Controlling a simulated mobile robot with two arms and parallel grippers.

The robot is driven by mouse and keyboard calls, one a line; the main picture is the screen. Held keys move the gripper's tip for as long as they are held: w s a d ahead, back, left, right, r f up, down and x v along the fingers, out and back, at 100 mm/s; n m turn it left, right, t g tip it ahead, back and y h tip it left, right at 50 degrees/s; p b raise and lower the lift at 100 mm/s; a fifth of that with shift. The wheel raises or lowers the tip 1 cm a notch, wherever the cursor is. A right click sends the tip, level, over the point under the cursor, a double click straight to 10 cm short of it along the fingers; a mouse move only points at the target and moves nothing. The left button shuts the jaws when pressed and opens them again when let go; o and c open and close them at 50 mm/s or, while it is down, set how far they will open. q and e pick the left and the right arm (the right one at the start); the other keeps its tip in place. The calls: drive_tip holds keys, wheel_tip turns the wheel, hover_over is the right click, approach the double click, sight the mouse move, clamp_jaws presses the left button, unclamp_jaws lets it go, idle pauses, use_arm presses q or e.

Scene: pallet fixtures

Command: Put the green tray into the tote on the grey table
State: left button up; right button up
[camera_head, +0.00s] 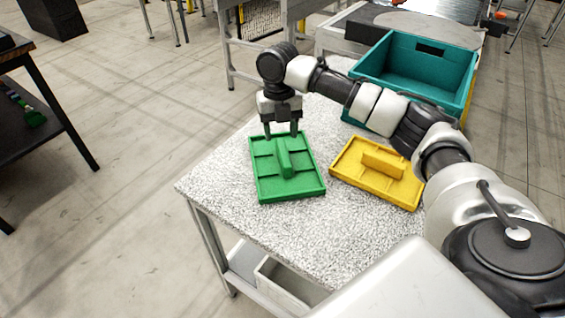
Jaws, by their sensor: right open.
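The green tray (305,187) lies flat on the grey speckled table (228,190), near its left side. A raised green handle bar stands along its middle. My right gripper (281,133) points down at the tray's far edge, just beyond the far end of the handle. Its two fingers are apart with nothing seen between them. I cannot tell whether the fingertips touch the tray. The teal tote (456,78) stands at the table's far right, open at the top and with no contents seen. My right arm hides part of its near side. My left gripper is not in view.
A yellow tray (404,192) with a similar handle lies right of the green one, partly under my right arm. A white bin (286,283) sits on the shelf below the table. A dark table (40,110) stands at the left. The grey table's left corner is clear.

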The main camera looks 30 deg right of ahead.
sight(283, 151)
drive_tip(key=f, duration=0.2)
drive_tip(key=s+f, duration=0.1)
drive_tip(key=f, duration=0.4)
drive_tip(key=shift+s+f, duration=0.15)
drive_tip(key=shift+f, duration=0.15)
drive_tip(key=shift+c, duration=0.3)
clamp_jaws()
